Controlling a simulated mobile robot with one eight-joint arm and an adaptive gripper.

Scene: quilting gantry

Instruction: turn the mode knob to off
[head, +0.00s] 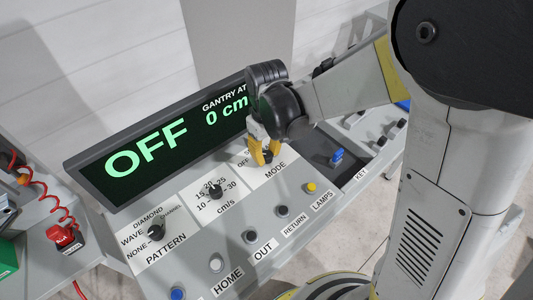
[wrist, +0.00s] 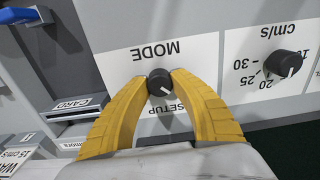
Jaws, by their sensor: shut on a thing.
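The mode knob (wrist: 159,84) is a black round knob with a white pointer line on a white plate marked MODE. In the wrist view, which is upside down, its pointer slants down and right, near the word SETUP. My gripper (wrist: 160,78) has its two yellow fingers shut on the knob, one on each side. In the head view my gripper (head: 264,156) reaches down onto the knob, mostly hiding it; part of an OFF label shows beside it.
The cm/s knob (head: 215,191) and pattern knob (head: 156,232) sit to the left on the sloped panel. Several buttons, including a yellow one (head: 311,187), line the front. A blue key (head: 337,156) stands at the right. A red part with a coiled cord (head: 65,236) is far left.

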